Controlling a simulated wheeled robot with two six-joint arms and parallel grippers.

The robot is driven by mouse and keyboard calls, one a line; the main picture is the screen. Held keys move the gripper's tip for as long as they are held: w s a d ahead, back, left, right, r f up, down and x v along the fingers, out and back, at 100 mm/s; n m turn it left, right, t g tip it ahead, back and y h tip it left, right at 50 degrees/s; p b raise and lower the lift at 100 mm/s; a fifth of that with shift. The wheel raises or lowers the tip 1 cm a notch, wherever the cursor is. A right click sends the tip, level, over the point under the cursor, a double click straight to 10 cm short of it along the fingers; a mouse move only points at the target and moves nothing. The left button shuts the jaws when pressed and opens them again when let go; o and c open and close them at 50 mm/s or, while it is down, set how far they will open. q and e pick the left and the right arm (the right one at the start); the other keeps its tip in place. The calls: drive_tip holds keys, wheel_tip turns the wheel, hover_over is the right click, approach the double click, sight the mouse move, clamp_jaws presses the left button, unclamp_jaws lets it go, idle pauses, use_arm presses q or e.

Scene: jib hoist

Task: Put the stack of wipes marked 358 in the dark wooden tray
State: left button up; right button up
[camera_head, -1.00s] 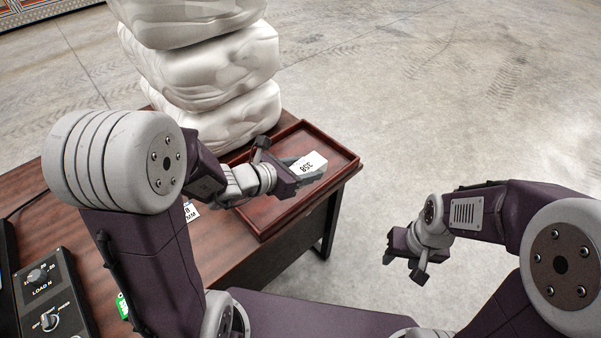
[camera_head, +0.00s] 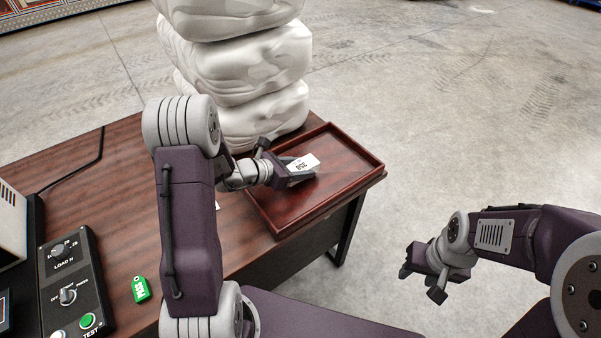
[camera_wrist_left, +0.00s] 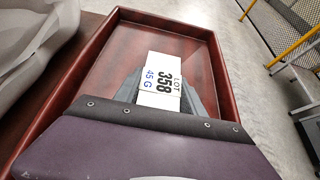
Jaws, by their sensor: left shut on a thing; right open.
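The white stack of wipes marked 358 (camera_head: 303,164) is held in my left gripper (camera_head: 296,173), over the dark wooden tray (camera_head: 357,151). In the left wrist view the wipes (camera_wrist_left: 163,75) read LOT 358 45 G and sit between the fingers of my left gripper (camera_wrist_left: 165,98). The tray (camera_wrist_left: 190,31) lies beneath them with a raised rim. I cannot tell whether the wipes touch the tray floor. My right gripper (camera_head: 423,274) is open and empty, over the floor at the right.
A tall stack of white wrapped bundles (camera_head: 245,75) stands behind the tray. The tray reaches the table's right edge; open floor lies beyond.

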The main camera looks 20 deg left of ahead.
use_arm(q)
drive_tip(key=shift+w+f, duration=0.1)
drive_tip(key=shift+f, duration=0.85)
drive_tip(key=shift+f+b, duration=0.2)
drive_tip(key=shift+b, duration=0.1)
drive_tip(key=o, duration=1.4)
drive_tip(key=shift+o, duration=0.2)
drive_tip(key=shift+r, duration=0.1)
drive_tip(key=shift+r, duration=0.1)
